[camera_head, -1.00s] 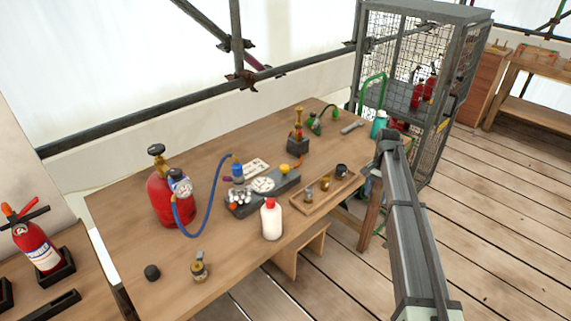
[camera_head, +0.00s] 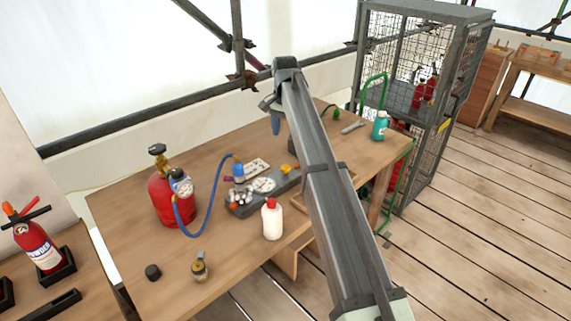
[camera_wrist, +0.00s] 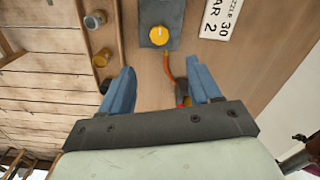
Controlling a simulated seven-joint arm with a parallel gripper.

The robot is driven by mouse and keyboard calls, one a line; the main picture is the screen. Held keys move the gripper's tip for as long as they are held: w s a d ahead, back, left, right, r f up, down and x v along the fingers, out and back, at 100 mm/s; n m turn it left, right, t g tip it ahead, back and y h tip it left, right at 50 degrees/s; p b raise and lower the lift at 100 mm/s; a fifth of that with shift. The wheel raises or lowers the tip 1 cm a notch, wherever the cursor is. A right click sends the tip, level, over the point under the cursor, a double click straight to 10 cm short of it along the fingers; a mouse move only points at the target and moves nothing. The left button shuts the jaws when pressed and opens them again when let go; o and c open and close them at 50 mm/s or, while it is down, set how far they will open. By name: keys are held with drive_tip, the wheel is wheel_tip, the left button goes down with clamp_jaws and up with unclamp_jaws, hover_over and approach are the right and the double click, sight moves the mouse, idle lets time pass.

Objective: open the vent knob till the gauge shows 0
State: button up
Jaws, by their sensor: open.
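A yellow knob (camera_head: 285,168) sits at the right end of a dark grey block (camera_head: 240,209); it also shows in the wrist view (camera_wrist: 159,35). A white round dial (camera_head: 264,185) lies on this block. A round gauge (camera_head: 183,188) stands by the red cylinder (camera_head: 162,205); both readings are too small to tell. I cannot tell which knob is the vent. My gripper (camera_head: 276,122) is above the table's back part. In the wrist view its blue fingers (camera_wrist: 162,88) are apart and empty, with the yellow knob beyond them.
A blue hose (camera_head: 208,208) curves from the cylinder to the block. A white bottle (camera_head: 272,219) stands in front. A printed card (camera_head: 257,167) lies behind. My arm hides much of the wooden tray. A teal bottle (camera_head: 380,125) stands at the table's right end.

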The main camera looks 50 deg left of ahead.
sight(285, 167)
wheel_tip(285, 167, down, 13)
drive_tip(key=shift+w+f, duration=0.1)
drive_tip(key=shift+f, duration=0.1)
idle(0.4)
drive_tip(key=shift+c, duration=0.2)
drive_tip(key=c, duration=1)
drive_tip(key=shift+n, duration=0.4)
drive_tip(key=n, duration=1.1)
drive_tip(key=shift+n, duration=0.3)
